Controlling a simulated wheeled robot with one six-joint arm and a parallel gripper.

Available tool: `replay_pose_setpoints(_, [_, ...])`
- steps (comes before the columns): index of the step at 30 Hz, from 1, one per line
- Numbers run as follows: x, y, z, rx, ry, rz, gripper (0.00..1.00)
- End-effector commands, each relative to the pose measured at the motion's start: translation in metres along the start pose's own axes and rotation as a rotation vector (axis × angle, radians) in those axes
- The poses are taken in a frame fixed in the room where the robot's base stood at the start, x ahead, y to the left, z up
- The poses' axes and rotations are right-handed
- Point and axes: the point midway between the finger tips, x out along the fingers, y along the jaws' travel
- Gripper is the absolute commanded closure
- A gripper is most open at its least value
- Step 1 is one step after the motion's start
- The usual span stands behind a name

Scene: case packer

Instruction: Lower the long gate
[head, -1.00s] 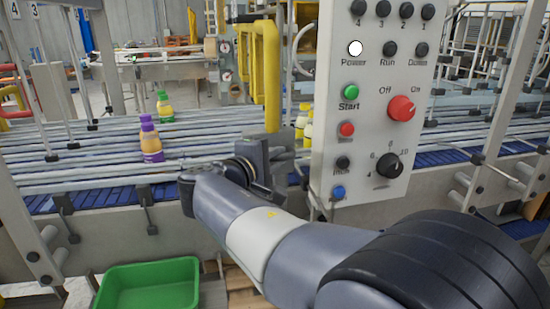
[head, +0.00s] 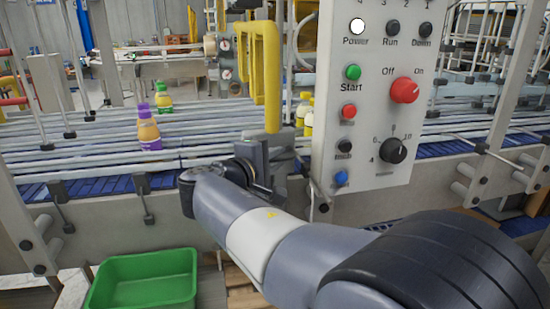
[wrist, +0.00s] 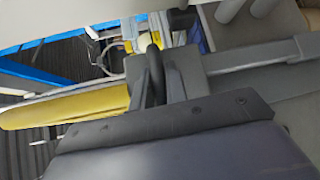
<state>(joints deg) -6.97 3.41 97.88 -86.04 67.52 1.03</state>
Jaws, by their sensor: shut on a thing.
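The long gate looks to be the yellow tube frame (head: 272,85), which hangs upright over the conveyor left of the control panel. My gripper (head: 265,163) is at the frame's lower end, above the conveyor's near edge. In the wrist view a yellow bar (wrist: 70,108) runs in from the left to the gripper (wrist: 165,80), beside a dark upright piece between the grey finger parts. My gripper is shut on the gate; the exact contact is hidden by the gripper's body.
The control panel (head: 375,110) stands close on the right of my gripper. A green crate (head: 145,268) is below.

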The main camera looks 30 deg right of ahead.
Motion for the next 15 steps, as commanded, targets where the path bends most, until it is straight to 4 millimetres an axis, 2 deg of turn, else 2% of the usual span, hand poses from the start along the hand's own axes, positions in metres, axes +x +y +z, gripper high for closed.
replay_pose_setpoints(1, [0.002,-0.018,-0.002,-0.002,-0.001,-0.003,1.00])
replay_pose_setpoints(15, [0.016,-0.112,-0.015,-0.002,-0.001,-0.002,1.00])
